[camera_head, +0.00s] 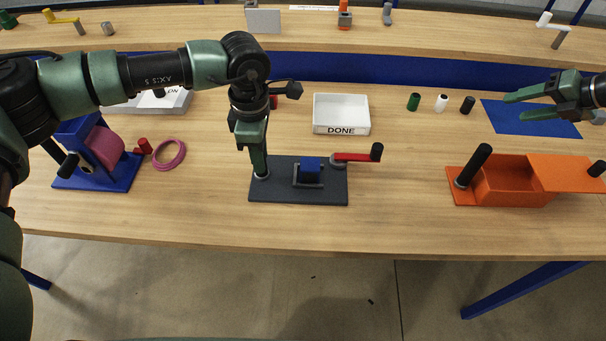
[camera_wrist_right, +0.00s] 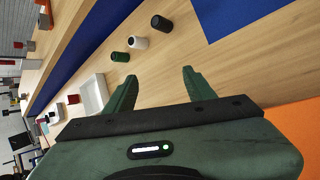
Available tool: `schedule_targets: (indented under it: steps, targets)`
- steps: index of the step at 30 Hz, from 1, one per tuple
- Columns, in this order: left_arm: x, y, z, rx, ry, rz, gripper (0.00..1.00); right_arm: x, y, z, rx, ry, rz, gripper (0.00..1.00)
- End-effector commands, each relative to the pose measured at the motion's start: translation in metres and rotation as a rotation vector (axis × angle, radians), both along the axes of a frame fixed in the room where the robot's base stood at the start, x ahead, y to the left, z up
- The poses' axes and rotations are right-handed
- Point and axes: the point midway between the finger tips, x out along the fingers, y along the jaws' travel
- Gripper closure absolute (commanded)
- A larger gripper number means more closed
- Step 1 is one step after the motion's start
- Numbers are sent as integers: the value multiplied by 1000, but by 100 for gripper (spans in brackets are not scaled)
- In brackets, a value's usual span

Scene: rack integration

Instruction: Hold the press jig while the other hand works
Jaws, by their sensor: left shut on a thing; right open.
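The press jig is a dark grey base plate (camera_head: 273,188) in the middle of the table, with a blue block (camera_head: 309,169) in a grey bracket. A red lever (camera_head: 352,157) with a black knob reaches out to the right from its far right corner. My left gripper (camera_head: 260,172) points down at the left end of the plate and is shut on the jig's upright post, which the fingers mostly hide. My right gripper (camera_head: 520,107) is open and empty above the blue mat (camera_head: 545,128); its spread fingers also show in the right wrist view (camera_wrist_right: 158,90).
A white DONE tray (camera_head: 341,128) stands behind the jig. Green (camera_head: 414,102), white (camera_head: 441,103) and black (camera_head: 467,105) cylinders stand right of it. An orange box (camera_head: 510,185) with black handles is at right. A blue stand (camera_head: 95,180) and pink ring (camera_head: 168,154) are at left.

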Motion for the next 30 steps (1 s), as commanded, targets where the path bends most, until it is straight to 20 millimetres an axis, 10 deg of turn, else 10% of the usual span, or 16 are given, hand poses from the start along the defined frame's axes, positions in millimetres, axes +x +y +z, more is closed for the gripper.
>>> schedule_targets:
  steps: [8,18,30]
  targets:
    - [-1,0,-3,1,5,-1,100,13,143,1,-76,28,343,45]
    - [-1,0,-2,1,4,-1,100,-35,294,0,-435,102,959,45]
    - [-1,0,-3,1,4,-1,100,-77,336,-3,-764,185,1329,45]
